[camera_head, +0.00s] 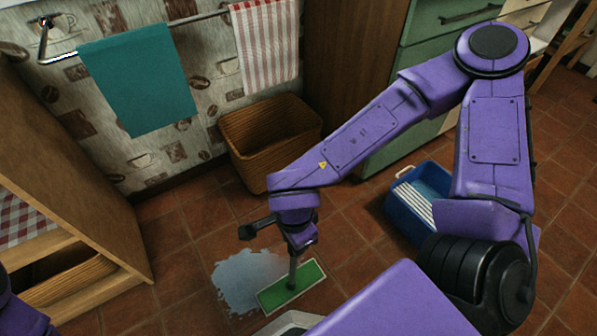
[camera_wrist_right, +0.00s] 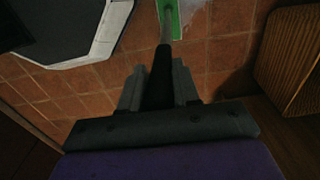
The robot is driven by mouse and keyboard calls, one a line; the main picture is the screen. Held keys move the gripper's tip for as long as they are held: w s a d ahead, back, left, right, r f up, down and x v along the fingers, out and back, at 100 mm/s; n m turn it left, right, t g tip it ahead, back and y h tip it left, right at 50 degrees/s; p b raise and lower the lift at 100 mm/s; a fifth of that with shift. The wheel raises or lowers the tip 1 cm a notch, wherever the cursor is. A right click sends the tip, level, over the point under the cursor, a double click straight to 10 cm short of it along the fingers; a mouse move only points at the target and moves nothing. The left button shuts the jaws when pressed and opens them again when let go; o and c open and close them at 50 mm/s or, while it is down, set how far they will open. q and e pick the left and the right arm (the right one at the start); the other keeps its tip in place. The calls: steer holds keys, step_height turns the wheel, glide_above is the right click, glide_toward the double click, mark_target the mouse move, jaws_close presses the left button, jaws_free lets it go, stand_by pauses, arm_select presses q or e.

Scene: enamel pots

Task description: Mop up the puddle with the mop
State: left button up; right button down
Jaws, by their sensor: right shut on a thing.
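The puddle (camera_head: 240,279) is a pale bluish patch on the tiled floor in the head view. The mop's flat green head (camera_head: 306,280) lies at the puddle's right edge and overlaps part of it. My right gripper (camera_head: 300,243) is above the mop head and shut on the mop's handle (camera_head: 292,272), which stands nearly upright. In the right wrist view, the fingers (camera_wrist_right: 158,84) grip the dark upper part of the handle (camera_wrist_right: 165,35). The green head (camera_wrist_right: 169,14) and a bit of puddle (camera_wrist_right: 196,18) show beyond. My left gripper is out of view.
A blue bucket (camera_head: 403,215) with a white slatted insert stands on the right. A wicker basket (camera_head: 270,140) stands by the wall under towels on a rail. A wooden shelf unit (camera_head: 70,190) is on the left. Floor between shelf and puddle is clear.

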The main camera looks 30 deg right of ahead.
steer(key=shift+s+d+f, duration=0.2)
steer(key=shift+s, duration=0.15)
steer(key=w+p, duration=0.7)
steer(key=w, duration=2.2)
step_height(320, 180, up, 5)
steer(key=p, duration=0.3)
steer(key=shift+d+f, duration=0.15)
steer(key=shift+f, duration=0.05)
